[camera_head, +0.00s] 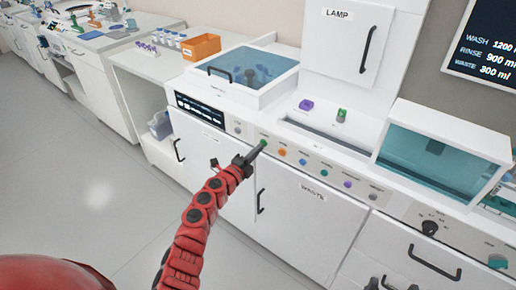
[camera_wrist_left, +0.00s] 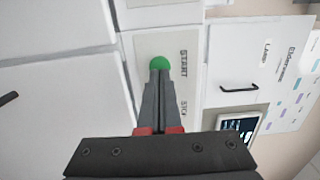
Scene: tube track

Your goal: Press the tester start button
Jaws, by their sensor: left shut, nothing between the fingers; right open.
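The green start button (camera_wrist_left: 160,62) sits on the tester's white front panel, with the label START beside it in the left wrist view. In the head view the green button (camera_head: 263,142) shows just past the fingertips. My left gripper (camera_wrist_left: 159,72) is shut and empty, its fingertips at the lower edge of the button in the picture. I cannot tell whether they touch it or stop just short. In the head view my left gripper (camera_head: 257,148) reaches the panel from the front. My right gripper is not clearly visible in either view.
A row of other coloured buttons, among them an orange one (camera_head: 282,152), runs to the right along the panel. White cabinet doors with handles are below. A teal-lidded box (camera_head: 243,70) and an orange bin (camera_head: 201,46) stand to the left. The floor (camera_head: 100,190) at left is clear.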

